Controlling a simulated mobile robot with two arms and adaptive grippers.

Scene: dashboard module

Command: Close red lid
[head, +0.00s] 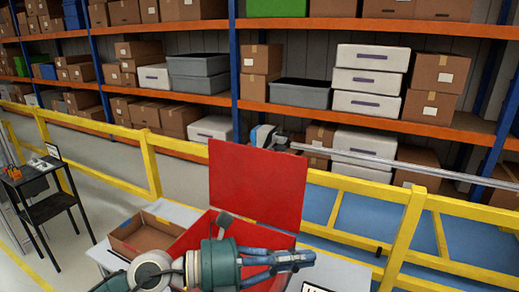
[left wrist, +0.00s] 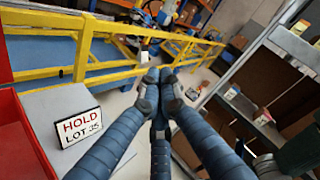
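The red lid (head: 258,184) stands raised, nearly upright, at the back of the red box (head: 196,236) on a light table. My left gripper (head: 308,257) reaches in front of the box, pointing right, and hides part of the box's front and inside. Its blue fingers are drawn together at the tips with nothing seen between them; the left wrist view shows the same closed tips (left wrist: 159,76). The gripper appears apart from the lid. In the left wrist view, a red wall of the box (left wrist: 22,140) shows at the left edge. My right gripper is not in view.
An open cardboard box (head: 146,235) stands left of the red box. A "HOLD LOT 35" sign (left wrist: 79,128) stands on the table right of the box. A yellow guard rail (head: 405,225) runs behind the table. A dark stand (head: 45,195) is at the left.

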